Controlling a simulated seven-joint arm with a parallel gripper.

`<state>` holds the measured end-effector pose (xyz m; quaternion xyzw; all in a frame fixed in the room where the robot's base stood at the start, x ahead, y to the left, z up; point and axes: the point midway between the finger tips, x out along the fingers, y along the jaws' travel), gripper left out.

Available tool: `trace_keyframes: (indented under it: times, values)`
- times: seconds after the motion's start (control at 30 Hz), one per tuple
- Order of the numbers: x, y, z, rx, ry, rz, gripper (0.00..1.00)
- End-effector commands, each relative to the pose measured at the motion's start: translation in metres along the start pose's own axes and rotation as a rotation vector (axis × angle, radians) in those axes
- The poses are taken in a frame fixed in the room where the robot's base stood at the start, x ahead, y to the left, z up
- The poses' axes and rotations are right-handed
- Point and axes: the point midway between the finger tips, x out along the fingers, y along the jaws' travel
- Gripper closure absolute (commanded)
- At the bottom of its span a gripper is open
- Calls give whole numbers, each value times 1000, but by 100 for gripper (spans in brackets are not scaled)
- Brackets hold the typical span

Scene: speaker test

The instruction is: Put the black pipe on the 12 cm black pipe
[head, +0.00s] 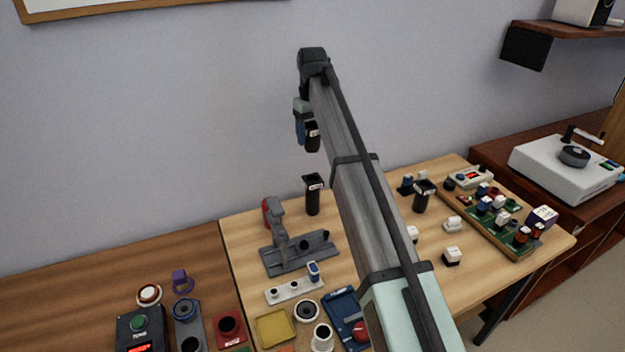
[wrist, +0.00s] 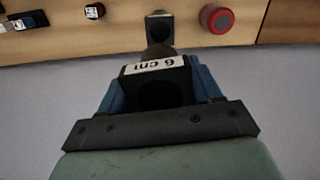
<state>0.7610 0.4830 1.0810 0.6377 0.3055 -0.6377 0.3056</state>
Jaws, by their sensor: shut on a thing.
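My gripper (head: 306,134) hangs from the arm at the upper middle of the head view, with blue fingers shut on a short black square pipe (head: 313,138). In the wrist view this pipe (wrist: 158,92) sits between the fingers, its open end facing the camera and its label reading 6 cm. A taller black pipe (head: 313,196) stands upright on the table below it, with a clear gap between them; its label is too small to read. A black square opening (wrist: 160,27) shows past the held pipe in the wrist view. Another black pipe (head: 422,197) stands farther right.
A grey stand with a red part (head: 275,228) is just left of the taller pipe. White blocks (head: 452,257) and a green board with parts (head: 490,222) lie to the right. Trays, cups and a control box (head: 140,330) are at the front. The wall is behind.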

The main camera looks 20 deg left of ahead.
Motion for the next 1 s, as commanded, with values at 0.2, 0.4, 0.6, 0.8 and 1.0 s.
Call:
trace_keyframes:
  times: [0.2,0.4,0.6,0.8,1.0]
  values:
    - [2,-1,4,94,0,0,71]
    - [19,-1,5,111,-1,0,71]
    - [51,-1,5,110,-2,0,71]
    - [67,-1,4,109,0,0,71]
    - [88,-1,5,109,-2,0,71]
